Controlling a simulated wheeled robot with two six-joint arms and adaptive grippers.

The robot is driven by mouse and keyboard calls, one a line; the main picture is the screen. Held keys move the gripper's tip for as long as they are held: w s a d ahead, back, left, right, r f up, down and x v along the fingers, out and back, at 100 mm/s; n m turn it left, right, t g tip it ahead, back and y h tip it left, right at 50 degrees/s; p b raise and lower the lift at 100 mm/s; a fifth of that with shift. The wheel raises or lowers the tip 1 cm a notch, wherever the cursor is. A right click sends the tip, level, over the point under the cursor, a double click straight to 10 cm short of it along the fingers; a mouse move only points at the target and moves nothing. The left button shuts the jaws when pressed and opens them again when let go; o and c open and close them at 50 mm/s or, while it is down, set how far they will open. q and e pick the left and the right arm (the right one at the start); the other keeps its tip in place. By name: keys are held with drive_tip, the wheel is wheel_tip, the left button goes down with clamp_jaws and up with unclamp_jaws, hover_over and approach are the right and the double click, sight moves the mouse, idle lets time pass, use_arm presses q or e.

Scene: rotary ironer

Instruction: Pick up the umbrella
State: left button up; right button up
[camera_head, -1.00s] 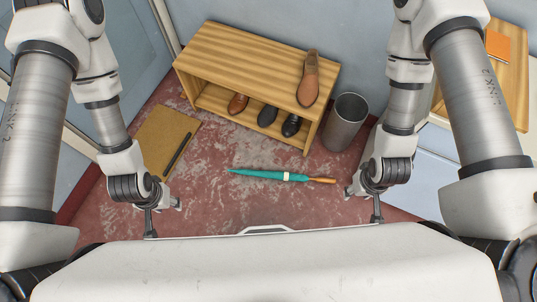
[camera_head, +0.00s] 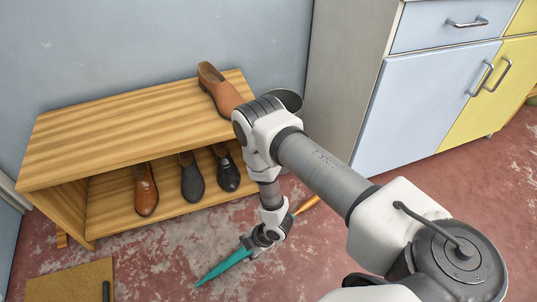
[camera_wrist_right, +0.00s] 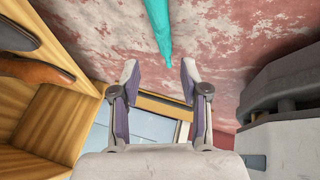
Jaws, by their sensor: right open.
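The umbrella (camera_head: 222,266) is teal with an orange handle (camera_head: 307,204) and lies on the floor in front of the shoe rack. My right gripper (camera_head: 255,244) is over its middle in the head view, and my wrist hides that part. In the right wrist view the open fingers (camera_wrist_right: 160,82) are apart with nothing between them. A narrowing teal length of the umbrella (camera_wrist_right: 160,28) comes down from the top edge and ends just beyond the fingertips. I cannot tell how high the fingers are above the floor. My left gripper is not in view.
The wooden shoe rack (camera_head: 110,135) stands behind, with a brown shoe (camera_head: 217,90) on top and several shoes inside. A grey bin (camera_head: 290,98) is partly hidden by my arm.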

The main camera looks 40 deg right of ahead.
sight(232, 261)
drive_tip(key=f+n+b, duration=0.1)
drive_tip(key=f, duration=0.1)
drive_tip(key=w+f+b, duration=0.1)
drive_tip(key=f, duration=0.2)
drive_tip(key=a+f+n+b, duration=0.1)
drive_tip(key=f, duration=0.2)
drive_tip(key=shift+w+n+y+b, duration=0.3)
drive_tip(key=shift+w+b, duration=0.05)
drive_tip(key=shift+w, duration=0.05)
drive_tip(key=b+x, duration=0.5)
drive_tip(key=x, duration=0.2)
drive_tip(key=shift+w+a+r, duration=0.1)
drive_tip(key=shift+w+a, duration=0.05)
drive_tip(key=shift+w, duration=0.05)
drive_tip(key=shift+r, duration=0.2)
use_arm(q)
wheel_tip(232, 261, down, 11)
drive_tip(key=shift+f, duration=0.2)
use_arm(e)
clamp_jaws()
